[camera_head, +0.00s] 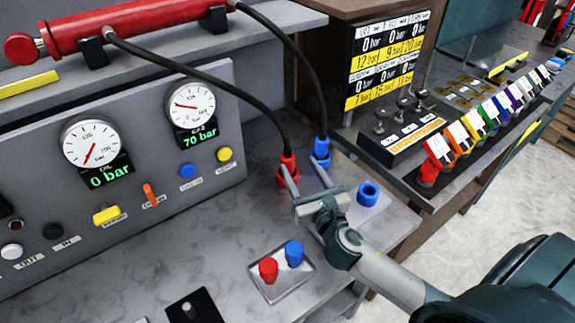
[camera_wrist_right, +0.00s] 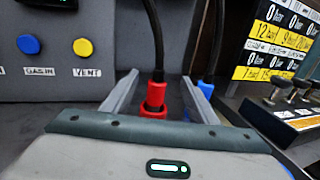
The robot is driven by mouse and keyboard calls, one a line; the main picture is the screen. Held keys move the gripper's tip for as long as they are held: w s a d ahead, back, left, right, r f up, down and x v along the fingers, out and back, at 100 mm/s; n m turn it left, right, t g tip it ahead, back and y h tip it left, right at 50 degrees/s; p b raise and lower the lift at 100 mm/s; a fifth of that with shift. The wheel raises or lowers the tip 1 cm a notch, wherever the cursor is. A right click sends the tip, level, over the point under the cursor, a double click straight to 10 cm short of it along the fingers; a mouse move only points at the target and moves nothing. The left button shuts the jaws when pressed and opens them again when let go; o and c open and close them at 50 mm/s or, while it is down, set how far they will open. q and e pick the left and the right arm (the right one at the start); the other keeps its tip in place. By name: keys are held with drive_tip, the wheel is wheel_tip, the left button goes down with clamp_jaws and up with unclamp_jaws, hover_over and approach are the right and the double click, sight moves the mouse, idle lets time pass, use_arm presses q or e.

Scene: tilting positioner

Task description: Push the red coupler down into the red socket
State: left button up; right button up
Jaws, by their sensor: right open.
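The red coupler (camera_head: 289,162) hangs on the end of a black hose, upright at the red socket (camera_head: 283,183) on the grey bench. The coupler (camera_wrist_right: 156,92) also shows in the right wrist view, with a wider red part, likely the socket (camera_wrist_right: 152,111), below it. How deep it sits I cannot tell. My right gripper (camera_head: 299,168) is open, its fingers pointing toward the coupler. In the right wrist view the coupler appears between the spread fingers (camera_wrist_right: 160,78), with gaps on both sides. My left gripper is not in view.
A blue coupler (camera_head: 321,148) on a second hose stands close right of the red one. An open blue socket (camera_head: 368,194) is further right. Red and blue caps (camera_head: 268,270) sit on a plate in front. The gauge panel (camera_head: 130,210) rises at left.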

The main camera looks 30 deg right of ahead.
sight(290, 164)
wheel_tip(290, 164, down, 5)
drive_tip(key=shift+r, duration=0.15)
drive_tip(key=shift+w+r, duration=0.2)
drive_tip(key=shift+w, duration=0.2)
drive_tip(key=shift+w+d+f, duration=0.1)
drive_tip(key=shift+w+f, duration=0.05)
drive_tip(key=shift+w, duration=0.3)
drive_tip(key=shift+w, duration=0.2)
drive_tip(key=w, duration=0.1)
drive_tip(key=w+p, duration=0.1)
drive_tip(key=w, duration=0.2)
drive_tip(key=shift+w+d, duration=0.1)
drive_tip(key=shift+d, duration=0.15)
drive_tip(key=shift+w+d+p, duration=0.1)
drive_tip(key=shift+w+p, duration=0.2)
drive_tip(key=shift+w, duration=0.3)
